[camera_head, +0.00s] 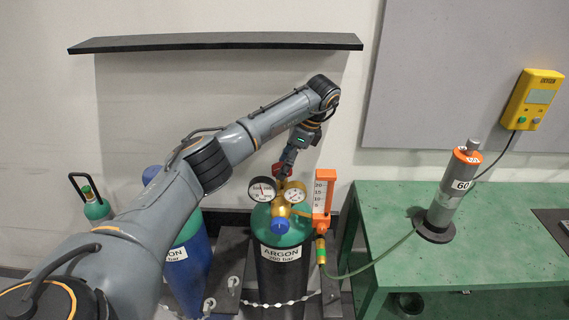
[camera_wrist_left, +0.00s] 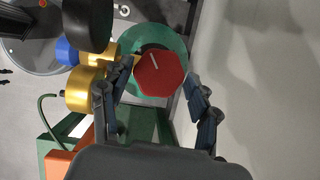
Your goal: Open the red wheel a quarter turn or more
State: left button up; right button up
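The red wheel (camera_head: 280,171) sits on top of the argon cylinder (camera_head: 283,278), above the brass regulator with its two gauges, and is partly hidden by my gripper in the head view. My left gripper (camera_head: 286,163) reaches down to it from above. In the left wrist view the red wheel (camera_wrist_left: 158,76) is a faceted knob with a pale mark on its face. The fingers of my left gripper (camera_wrist_left: 158,74) are spread on either side of it, with small gaps showing. Whether a fingertip touches it is hard to tell. My right gripper is not in view.
The gauges (camera_head: 262,189) and the orange flowmeter (camera_head: 323,203) stand close to the wheel. A blue cylinder (camera_head: 188,256) is to the left. A green table (camera_head: 395,207) with a grey torch-like device (camera_head: 452,190) is to the right. A dark shelf (camera_head: 215,41) hangs above.

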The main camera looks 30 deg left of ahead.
pick_arm(q)
jog(key=shift+o, duration=0.6)
jog(key=shift+r, duration=0.15)
jog(key=v, duration=0.7)
jog(key=shift+d, duration=0.1)
